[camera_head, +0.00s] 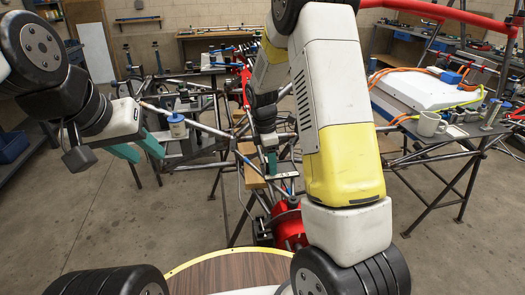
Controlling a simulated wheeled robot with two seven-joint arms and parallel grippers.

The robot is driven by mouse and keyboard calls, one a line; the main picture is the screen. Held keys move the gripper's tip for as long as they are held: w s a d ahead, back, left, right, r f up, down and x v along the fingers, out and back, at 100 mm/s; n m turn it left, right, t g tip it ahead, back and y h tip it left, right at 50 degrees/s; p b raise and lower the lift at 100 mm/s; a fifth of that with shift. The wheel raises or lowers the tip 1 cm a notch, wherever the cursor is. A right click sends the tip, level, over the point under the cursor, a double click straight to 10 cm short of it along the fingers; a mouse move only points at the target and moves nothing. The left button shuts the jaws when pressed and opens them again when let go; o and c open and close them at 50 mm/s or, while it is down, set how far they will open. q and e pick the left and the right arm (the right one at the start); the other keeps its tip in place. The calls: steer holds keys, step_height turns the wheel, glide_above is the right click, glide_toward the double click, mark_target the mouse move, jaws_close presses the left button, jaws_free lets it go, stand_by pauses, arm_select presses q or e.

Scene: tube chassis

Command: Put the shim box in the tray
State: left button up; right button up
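My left gripper (148,156) is at left centre. Its two teal fingers are apart and nothing shows between them. My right gripper (272,162) points down over the middle of the tube chassis (226,158). Its teal fingers are seen edge-on and partly hidden by my arm, so its opening is unclear. I cannot pick out the shim box or the tray for certain. Small wooden blocks (250,165) show beside the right gripper on the chassis.
A jar with a blue lid (177,126) stands behind the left gripper. A round wooden top (225,274) is at the near edge. Floor at left is clear.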

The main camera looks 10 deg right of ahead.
mark_target(266, 160)
steer(key=shift+r, duration=0.1)
steer(key=s+r+m+t+y, duration=0.1)
steer(key=s+r+m, duration=0.15)
steer(key=r, duration=0.65)
steer(key=s+r+m, duration=0.2)
steer(key=s+r, duration=0.1)
steer(key=r, duration=0.6)
steer(key=s+r+m+t+y, duration=0.1)
steer(key=s+r+m+t, duration=0.1)
steer(key=s+m, duration=0.4)
steer(key=s+r+m+t+y, duration=0.1)
steer(key=s+r+m+t, duration=0.2)
steer(key=s+m, duration=0.4)
steer(key=s+r, duration=0.1)
steer(key=s, duration=0.4)
steer(key=shift+s+a+y, duration=0.3)
steer(key=shift+s+a, duration=0.05)
